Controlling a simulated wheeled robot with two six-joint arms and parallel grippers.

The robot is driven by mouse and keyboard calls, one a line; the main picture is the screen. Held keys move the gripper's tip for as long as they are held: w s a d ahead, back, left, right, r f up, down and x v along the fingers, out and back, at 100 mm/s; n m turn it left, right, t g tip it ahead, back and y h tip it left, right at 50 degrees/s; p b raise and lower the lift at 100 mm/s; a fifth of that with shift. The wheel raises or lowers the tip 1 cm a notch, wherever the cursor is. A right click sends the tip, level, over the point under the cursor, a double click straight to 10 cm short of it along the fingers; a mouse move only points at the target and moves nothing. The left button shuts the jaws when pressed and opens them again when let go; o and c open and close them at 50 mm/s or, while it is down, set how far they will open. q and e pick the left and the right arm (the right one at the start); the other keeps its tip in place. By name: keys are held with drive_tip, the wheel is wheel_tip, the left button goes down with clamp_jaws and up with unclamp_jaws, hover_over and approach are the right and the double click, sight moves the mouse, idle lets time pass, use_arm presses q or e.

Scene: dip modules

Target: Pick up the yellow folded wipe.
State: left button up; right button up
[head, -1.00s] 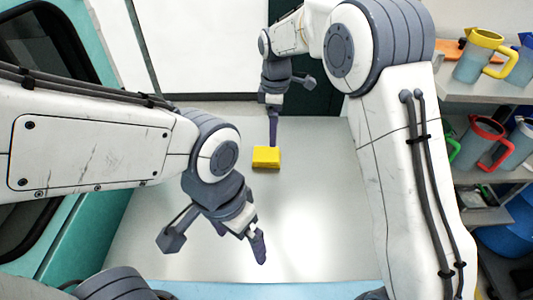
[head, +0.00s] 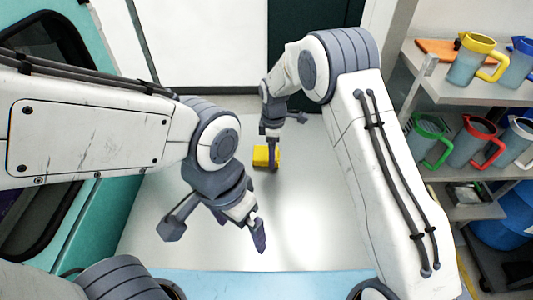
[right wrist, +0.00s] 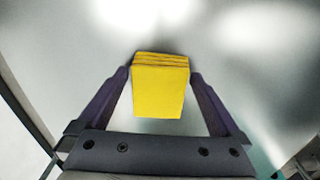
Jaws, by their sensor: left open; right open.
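The yellow folded wipe (head: 261,156) lies on the pale table (head: 310,215), towards its far side. In the right wrist view the wipe (right wrist: 160,88) shows its folded layers along the upper edge. My right gripper (head: 272,165) is at the wipe and partly covers it in the head view. In the right wrist view its open fingers (right wrist: 160,78) stand on either side of the wipe, close to its edges; I cannot tell whether they touch it. My left gripper (head: 258,237) is over the near part of the table, apart from the wipe, and is open.
Shelves at the right hold jugs with yellow (head: 478,60), red (head: 472,143) and green (head: 430,140) lids and handles. A teal wall with a dark window (head: 48,60) stands at the left. The table around the wipe is clear.

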drive_tip(key=c, duration=1.1)
drive_tip(key=shift+r+b, duration=0.45)
drive_tip(key=shift+r, duration=0.1)
wheel_tip(320, 180, up, 3)
drive_tip(key=shift+f+b, duration=0.2)
drive_tip(key=shift+b, duration=0.55)
drive_tip(key=w+d+r+b, duration=0.2)
drive_tip(key=d+r, duration=0.5)
drive_tip(key=d, duration=0.4)
drive_tip(key=shift+w+d+r+b, duration=0.15)
drive_tip(key=shift+d+b, duration=0.05)
drive_tip(key=shift+b, duration=0.45)
